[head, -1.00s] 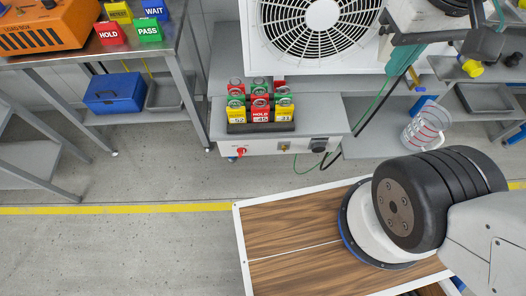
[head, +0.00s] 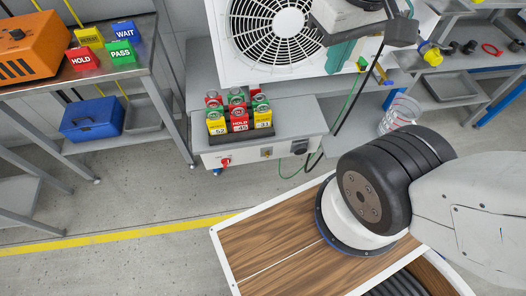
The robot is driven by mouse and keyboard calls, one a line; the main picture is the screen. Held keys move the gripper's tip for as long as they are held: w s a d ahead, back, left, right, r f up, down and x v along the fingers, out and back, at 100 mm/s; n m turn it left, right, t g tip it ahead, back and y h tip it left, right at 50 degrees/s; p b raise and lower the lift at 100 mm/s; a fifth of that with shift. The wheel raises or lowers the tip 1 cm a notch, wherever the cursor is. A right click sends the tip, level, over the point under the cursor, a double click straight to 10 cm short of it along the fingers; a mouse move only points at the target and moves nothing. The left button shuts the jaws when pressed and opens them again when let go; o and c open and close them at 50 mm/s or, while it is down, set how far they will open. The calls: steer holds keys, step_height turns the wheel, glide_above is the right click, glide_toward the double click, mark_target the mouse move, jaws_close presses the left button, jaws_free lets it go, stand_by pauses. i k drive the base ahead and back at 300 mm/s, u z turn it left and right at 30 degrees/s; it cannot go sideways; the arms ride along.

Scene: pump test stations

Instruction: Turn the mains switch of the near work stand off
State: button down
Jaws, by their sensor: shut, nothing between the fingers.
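The work stand (head: 330,113) holds a large white fan unit (head: 222,60). The stand's white front panel carries a red knob (head: 226,162) at its left, which looks like the mains switch. It is too small to tell which way the knob is turned. A small plate with a switch (head: 267,152) is mid-panel, and a dark round fitting (head: 300,147) is at the right.
A green cable (head: 290,174) hangs at the panel's right. A table (head: 143,60) with an orange box (head: 30,50) is at left. Floor before the panel is clear.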

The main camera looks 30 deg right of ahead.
mark_target(225, 162)
steer(key=u, duration=1.5)
steer(key=k, duration=0.65)
steer(key=z, duration=0.25)
